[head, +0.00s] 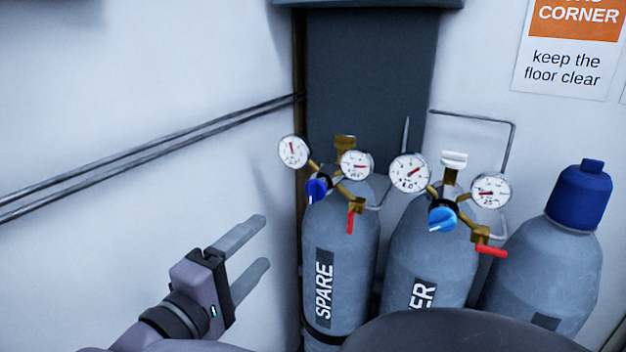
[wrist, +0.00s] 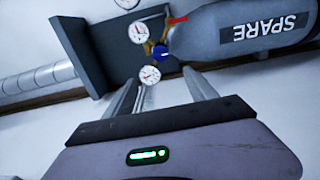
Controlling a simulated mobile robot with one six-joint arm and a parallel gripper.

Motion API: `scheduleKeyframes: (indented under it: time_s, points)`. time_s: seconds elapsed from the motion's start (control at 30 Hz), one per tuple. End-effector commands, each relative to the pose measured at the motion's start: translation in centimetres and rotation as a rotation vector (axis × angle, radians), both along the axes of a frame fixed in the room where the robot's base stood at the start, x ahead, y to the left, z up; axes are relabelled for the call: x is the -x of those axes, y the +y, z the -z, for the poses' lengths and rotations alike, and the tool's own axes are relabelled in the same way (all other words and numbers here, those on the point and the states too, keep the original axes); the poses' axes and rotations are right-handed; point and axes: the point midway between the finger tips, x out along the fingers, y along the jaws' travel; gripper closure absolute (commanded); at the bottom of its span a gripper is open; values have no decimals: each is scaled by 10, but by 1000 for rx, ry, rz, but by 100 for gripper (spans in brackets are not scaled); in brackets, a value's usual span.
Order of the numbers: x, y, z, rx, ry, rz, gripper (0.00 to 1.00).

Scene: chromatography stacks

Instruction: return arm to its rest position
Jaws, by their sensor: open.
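My gripper (head: 256,250) is open, with its two grey fingers apart and nothing between them. In the head view it is at the lower left, in front of the white wall and to the left of the gas cylinder marked SPARE (head: 322,270). In the wrist view my gripper (wrist: 165,95) points toward the spare cylinder's regulator, with a gap between them. The spare cylinder (wrist: 255,35) lies across the upper right of that view. Part of my arm runs along the bottom of the head view.
A second cylinder (head: 425,260) with gauges, a blue knob and a red lever stands beside the spare one. A blue-capped cylinder (head: 550,260) stands at the right. Two pipes (head: 150,155) run along the left wall. A sign (head: 568,50) says to keep the floor clear.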

Motion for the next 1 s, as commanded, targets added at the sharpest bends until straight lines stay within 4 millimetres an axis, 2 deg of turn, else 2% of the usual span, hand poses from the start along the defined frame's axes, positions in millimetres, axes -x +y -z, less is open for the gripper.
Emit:
scheduleKeyframes:
  time_s: [0.2,0.27,0.33,0.37,0.4,0.47,0.5,0.57,0.6,0.67,0.7,0.73,0.8,0.9,1.0]
  points:
    - [0,0,0,0,1,1,35]
    - [-1,-8,2,-8,15,18,35]
    - [-4,-41,12,-39,74,89,35]
    - [-4,-63,19,-66,115,138,35]
    - [-1,-98,33,-115,185,215,35]
    - [14,-155,60,-228,310,347,35]
    - [32,-189,81,-329,395,432,35]
    - [69,-230,116,-537,516,559,35]
    - [99,-247,142,-722,584,634,35]
    - [135,-251,171,-1016,634,708,35]
    - [151,-244,182,-1207,632,730,35]
    - [158,-238,187,-1340,617,736,35]
    - [164,-224,190,-1600,551,727,35]
    - [162,-213,185,-1836,449,696,35]
    - [159,-209,179,-1927,400,675,35]
